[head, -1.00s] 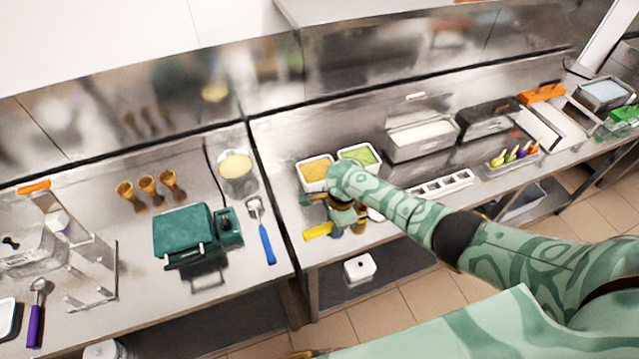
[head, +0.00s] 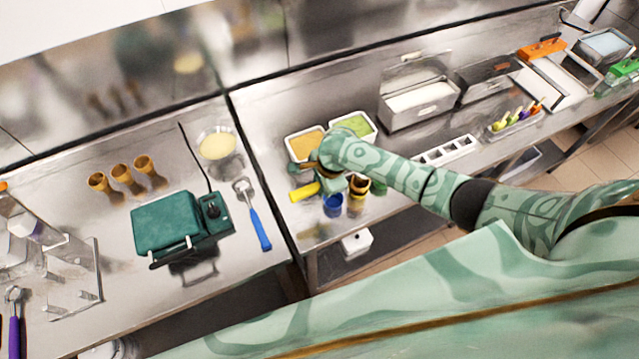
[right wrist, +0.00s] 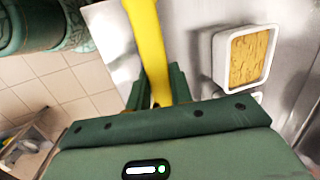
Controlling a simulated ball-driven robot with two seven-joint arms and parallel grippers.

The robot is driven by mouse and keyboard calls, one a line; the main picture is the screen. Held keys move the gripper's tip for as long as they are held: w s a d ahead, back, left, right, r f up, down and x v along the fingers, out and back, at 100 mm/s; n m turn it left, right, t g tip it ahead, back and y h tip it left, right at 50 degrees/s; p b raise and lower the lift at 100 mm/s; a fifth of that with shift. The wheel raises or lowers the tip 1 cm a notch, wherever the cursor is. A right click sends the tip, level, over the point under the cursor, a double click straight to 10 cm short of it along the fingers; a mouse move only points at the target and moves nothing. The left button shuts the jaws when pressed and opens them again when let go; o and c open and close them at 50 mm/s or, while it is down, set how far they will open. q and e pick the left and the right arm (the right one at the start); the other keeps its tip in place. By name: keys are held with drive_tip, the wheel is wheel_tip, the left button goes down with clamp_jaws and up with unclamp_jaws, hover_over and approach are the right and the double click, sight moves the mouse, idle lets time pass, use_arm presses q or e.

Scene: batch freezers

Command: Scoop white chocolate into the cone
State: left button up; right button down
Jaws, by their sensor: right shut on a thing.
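My right gripper (head: 328,172) is shut on a yellow handle (head: 304,191), likely of a scoop. In the right wrist view the yellow handle (right wrist: 148,45) runs up from between the green fingers (right wrist: 157,88); its working end is not visible. Several brown cones (head: 122,172) stand on the left counter. A brown cone-like thing (head: 358,194) stands beside a blue cup (head: 333,204), just below the gripper. A steel box with white contents (head: 420,98) stands at the back right; I cannot tell whether this is white chocolate. My left gripper is not in view.
A white tub with tan filling (head: 306,142) and one with green filling (head: 352,126) stand behind the gripper. A green waffle iron (head: 168,222), a blue-handled scoop (head: 254,222) and a bowl of pale yellow stuff (head: 216,146) stand left. A white slotted holder (head: 448,151) lies right.

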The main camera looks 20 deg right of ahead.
drive_tip(key=s+f+t+b, duration=0.1)
drive_tip(key=t+b, duration=0.3)
drive_tip(key=b, duration=0.4)
drive_tip(key=s+t+y+b, duration=0.1)
drive_tip(key=t+b, duration=0.4)
drive_tip(key=b, duration=0.2)
drive_tip(key=s+f+n+t+b, duration=0.1)
drive_tip(key=t+b, duration=0.3)
drive_tip(key=b, duration=0.4)
drive_tip(key=shift+d+f+t+y+b, duration=0.15)
drive_tip(key=shift+f+t+y+b, duration=0.15)
drive_tip(key=shift+b, duration=0.05)
idle(0.9)
